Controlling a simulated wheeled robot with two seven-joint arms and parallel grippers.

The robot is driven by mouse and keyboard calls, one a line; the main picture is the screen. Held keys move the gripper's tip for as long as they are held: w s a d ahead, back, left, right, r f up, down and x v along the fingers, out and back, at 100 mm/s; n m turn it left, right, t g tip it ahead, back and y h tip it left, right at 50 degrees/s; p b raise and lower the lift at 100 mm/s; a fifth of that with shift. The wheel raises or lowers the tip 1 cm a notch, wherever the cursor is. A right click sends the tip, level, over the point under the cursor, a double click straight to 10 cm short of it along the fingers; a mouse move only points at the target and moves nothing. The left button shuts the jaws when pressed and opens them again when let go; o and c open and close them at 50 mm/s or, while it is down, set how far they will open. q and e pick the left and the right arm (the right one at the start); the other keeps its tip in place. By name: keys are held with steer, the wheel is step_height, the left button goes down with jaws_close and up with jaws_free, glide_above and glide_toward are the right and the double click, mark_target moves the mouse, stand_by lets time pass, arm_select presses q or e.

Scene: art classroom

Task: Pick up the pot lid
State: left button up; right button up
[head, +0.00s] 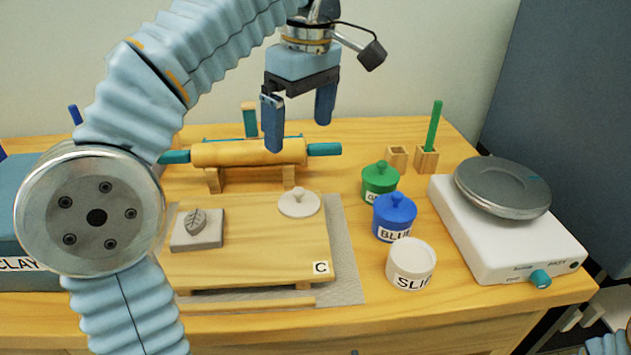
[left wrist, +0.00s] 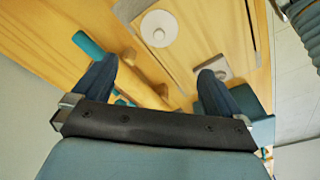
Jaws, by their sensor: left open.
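The white pot lid (head: 299,203) with a small round knob lies on the wooden board marked C (head: 250,262), near its back right corner. In the left wrist view the lid (left wrist: 159,28) shows at the top, beyond the fingertips. A white open pot labelled SLIP (head: 411,265) stands without a lid to the right of the board. My left gripper (head: 299,120) is open and empty, in the air above and behind the lid. Its two fingers (left wrist: 155,80) are spread wide. My right gripper does not show; only a bit of ribbed arm is at the bottom right.
A rolling pin (head: 248,152) rests on a wooden stand behind the board. A leaf-stamped grey slab (head: 197,229) lies left of the lid. Lidded green (head: 380,184) and blue (head: 394,219) pots stand to the right, near a white device with a grey disc (head: 502,187).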

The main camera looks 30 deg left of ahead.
arm_select(q)
steer(key=b, duration=0.1)
glide_above(299, 190)
step_height(299, 190, down, 8)
steer(key=shift+s+r, duration=0.1)
step_height(299, 190, down, 6)
steer(key=shift+r+b, duration=0.1)
steer(key=shift+b, duration=0.35)
steer(key=shift+c, duration=0.2)
steer(key=c, duration=0.9)
